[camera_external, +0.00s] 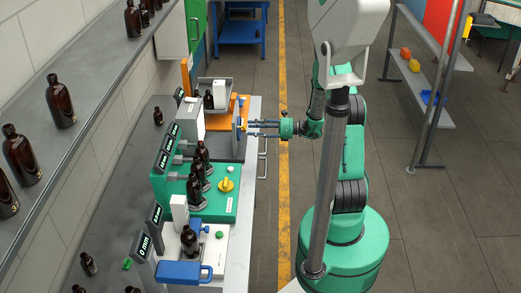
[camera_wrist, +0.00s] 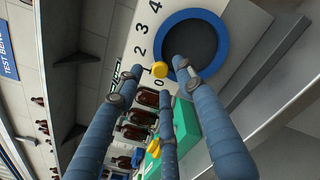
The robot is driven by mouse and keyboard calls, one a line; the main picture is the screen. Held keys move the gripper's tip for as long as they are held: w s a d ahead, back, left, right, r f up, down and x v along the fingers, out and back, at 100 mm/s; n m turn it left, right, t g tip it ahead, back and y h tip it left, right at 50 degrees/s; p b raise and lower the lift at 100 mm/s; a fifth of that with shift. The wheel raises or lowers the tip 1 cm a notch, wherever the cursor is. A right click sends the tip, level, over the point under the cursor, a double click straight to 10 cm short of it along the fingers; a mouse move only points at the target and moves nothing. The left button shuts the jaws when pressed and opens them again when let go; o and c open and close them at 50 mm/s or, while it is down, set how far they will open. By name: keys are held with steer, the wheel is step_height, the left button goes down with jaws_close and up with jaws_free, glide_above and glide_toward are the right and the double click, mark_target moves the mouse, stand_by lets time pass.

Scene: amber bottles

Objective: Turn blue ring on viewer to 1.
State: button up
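The blue ring (camera_wrist: 224,62) surrounds a dark round disc on the viewer's pale panel (camera_wrist: 176,8) in the wrist view. The numbers 0 to 4 run along its left side. A small yellow tab (camera_wrist: 160,69) at the ring's lower left edge lies near the 0 and 1; I cannot tell exactly which it marks. My gripper (camera_wrist: 158,84) has its three blue fingers spread, with nothing held. One fingertip overlaps the ring's lower left in view; contact is unclear. In the external view my gripper (camera_external: 252,128) points left at the viewer (camera_external: 240,121), close to its face.
A green bench unit (camera_external: 222,205) with a yellow knob (camera_external: 226,185) and brown bottles (camera_external: 195,189) stands nearer along the bench. A shelf (camera_external: 91,83) with bottles runs along the left wall. The floor aisle beside the bench is clear around my base.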

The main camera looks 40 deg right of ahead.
steer(key=v, duration=1)
steer(key=shift+w+a+r, duration=0.1)
steer(key=shift+a, duration=0.05)
stand_by(0.3)
steer(key=s+a+r+n+g+h, duration=0.1)
steer(key=s+a+r+n+g, duration=0.35)
steer(key=a, duration=0.25)
steer(key=s+a+r+n+g+h+b, duration=0.1)
steer(key=s+a+r+n+g, duration=0.25)
steer(key=a+n, duration=0.3)
steer(key=s+a+r+n+g, duration=0.3)
steer(key=a+r+n, duration=0.2)
steer(key=a, duration=0.3)
steer(key=s+r+n+t+h+b, duration=0.1)
steer(key=s+r+n+t+h, duration=0.1)
steer(key=s+r+n+h, duration=0.3)
steer(key=s+r+n+t+h, duration=0.1)
steer(key=s+r+n+h, duration=0.4)
steer(key=s+n, duration=0.6)
steer(key=shift+a+r+t+h+b, duration=0.2)
steer(key=shift+r+t+h+b, duration=0.2)
steer(key=shift+r, duration=0.35)
steer(key=shift+s, duration=0.1)
